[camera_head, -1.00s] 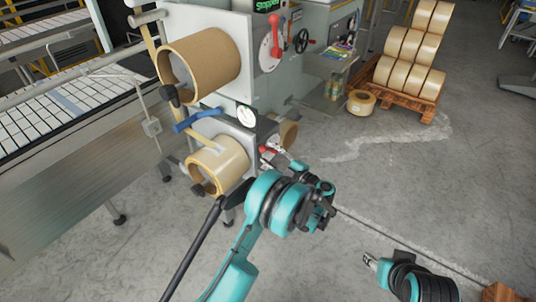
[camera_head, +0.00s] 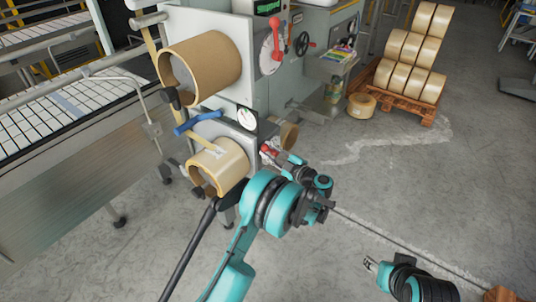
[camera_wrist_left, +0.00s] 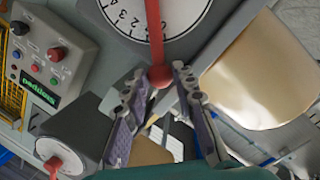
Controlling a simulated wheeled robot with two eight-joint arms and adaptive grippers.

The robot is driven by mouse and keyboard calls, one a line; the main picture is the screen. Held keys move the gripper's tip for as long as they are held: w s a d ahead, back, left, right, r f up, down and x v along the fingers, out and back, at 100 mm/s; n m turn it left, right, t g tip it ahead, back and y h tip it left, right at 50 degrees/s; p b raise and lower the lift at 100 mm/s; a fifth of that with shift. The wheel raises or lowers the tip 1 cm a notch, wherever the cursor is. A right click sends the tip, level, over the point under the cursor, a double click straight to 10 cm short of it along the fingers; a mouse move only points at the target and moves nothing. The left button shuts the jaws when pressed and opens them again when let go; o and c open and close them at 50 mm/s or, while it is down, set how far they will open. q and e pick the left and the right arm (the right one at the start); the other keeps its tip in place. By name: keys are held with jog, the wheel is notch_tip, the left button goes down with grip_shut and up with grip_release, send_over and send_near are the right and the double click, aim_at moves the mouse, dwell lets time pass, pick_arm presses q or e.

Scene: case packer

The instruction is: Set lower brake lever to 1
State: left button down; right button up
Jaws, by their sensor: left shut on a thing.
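The lower brake lever (camera_wrist_left: 155,35) is a red bar with a round red knob (camera_wrist_left: 160,76) in the left wrist view. It crosses a white dial (camera_wrist_left: 185,12) with black digits; a few digits, including 2, 3 and 4, show left of the bar. The exact reading is unclear. My left gripper (camera_wrist_left: 160,84) has its fingertips closed around the knob from both sides. In the head view the lever's red part (camera_head: 267,149) shows beside the lower roll, partly hidden by my gripper. My right gripper (camera_head: 370,263) is away over the floor; its finger gap is too small to judge.
The upper red lever (camera_head: 277,38) stands above on the machine. A large upper roll (camera_head: 212,65) and a smaller lower roll (camera_head: 228,163) project at left. A blue handle (camera_head: 197,121) is between them. Rolls on a pallet (camera_head: 398,105) stand behind; floor at right is open.

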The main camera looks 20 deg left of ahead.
pick_arm(q)
jog(key=shift+w+d+r+m, duration=0.3)
jog(key=shift+w+r+m, duration=0.5)
jog(key=shift+m, duration=0.4)
jog(key=shift+f, duration=0.1)
jog(key=c, duration=1.2)
grip_release()
jog(key=shift+w, duration=0.1)
jog(key=v, duration=1.2)
